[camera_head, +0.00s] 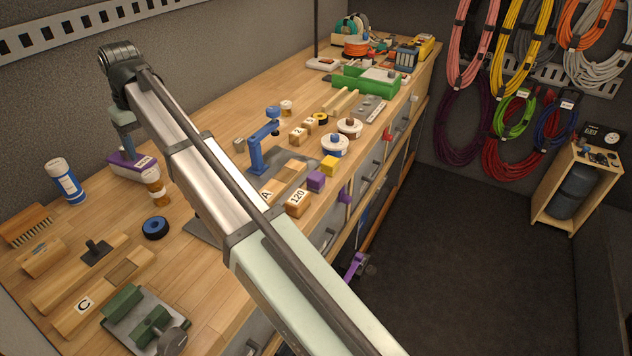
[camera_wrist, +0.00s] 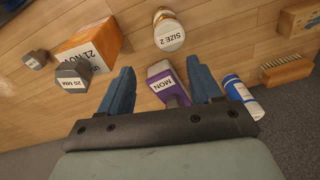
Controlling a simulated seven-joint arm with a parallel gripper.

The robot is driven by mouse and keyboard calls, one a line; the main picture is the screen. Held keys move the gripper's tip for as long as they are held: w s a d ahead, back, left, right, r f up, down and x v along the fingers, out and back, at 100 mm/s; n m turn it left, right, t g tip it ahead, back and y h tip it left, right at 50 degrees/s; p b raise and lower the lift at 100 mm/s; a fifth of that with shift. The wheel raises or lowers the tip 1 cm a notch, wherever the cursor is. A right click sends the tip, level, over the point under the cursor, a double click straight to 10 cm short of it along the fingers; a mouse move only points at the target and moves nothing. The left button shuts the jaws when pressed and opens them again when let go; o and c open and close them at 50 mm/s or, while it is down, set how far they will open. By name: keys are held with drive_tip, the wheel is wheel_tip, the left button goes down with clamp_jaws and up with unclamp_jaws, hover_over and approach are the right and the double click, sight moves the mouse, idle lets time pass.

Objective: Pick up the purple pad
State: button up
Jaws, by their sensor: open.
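The purple pad (camera_head: 130,166), a small purple block with a white "MON" label, lies on the wooden bench near the back wall at the left of the head view. In the wrist view the purple pad (camera_wrist: 176,97) shows between the two blue fingers, its label toward the camera. My gripper (camera_head: 127,143) is over the pad in the head view. My gripper (camera_wrist: 160,65) is open and empty in the wrist view, with a gap on both sides of the pad. The height of the fingertips above the pad is hard to tell.
An amber bottle (camera_head: 155,186) stands close beside the pad. A blue-and-white bottle (camera_head: 66,182) and a brush (camera_head: 27,225) are to its left. In the wrist view an orange box (camera_wrist: 91,46) and a grey block (camera_wrist: 72,79) are left of the fingers.

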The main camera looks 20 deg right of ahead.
drive_tip(key=w+d+r+n+t+y, duration=0.2)
drive_tip(key=w+d+r+t+y, duration=0.1)
drive_tip(key=w+d, duration=0.3)
drive_tip(key=w+d+r+n+t+y, duration=0.2)
drive_tip(key=w+d+r+n, duration=0.1)
drive_tip(key=w+d, duration=0.25)
drive_tip(key=s+d+f+t+y, duration=0.1)
drive_tip(key=d+f, duration=0.1)
drive_tip(key=d, duration=1)
drive_tip(key=s+d+f+t+y, duration=0.1)
drive_tip(key=d+f+y, duration=0.1)
drive_tip(key=d, duration=1.1)
drive_tip(key=n+y, duration=0.2)
drive_tip(key=y, duration=0.6)
approach(324, 177)
drive_tip(key=shift+g, duration=0.4)
drive_tip(key=shift+w+x, duration=0.1)
drive_tip(key=shift+x, duration=2.9)
drive_tip(key=shift+w+x, duration=0.15)
drive_tip(key=shift+x, duration=2.9)
drive_tip(key=shift+d, duration=0.1)
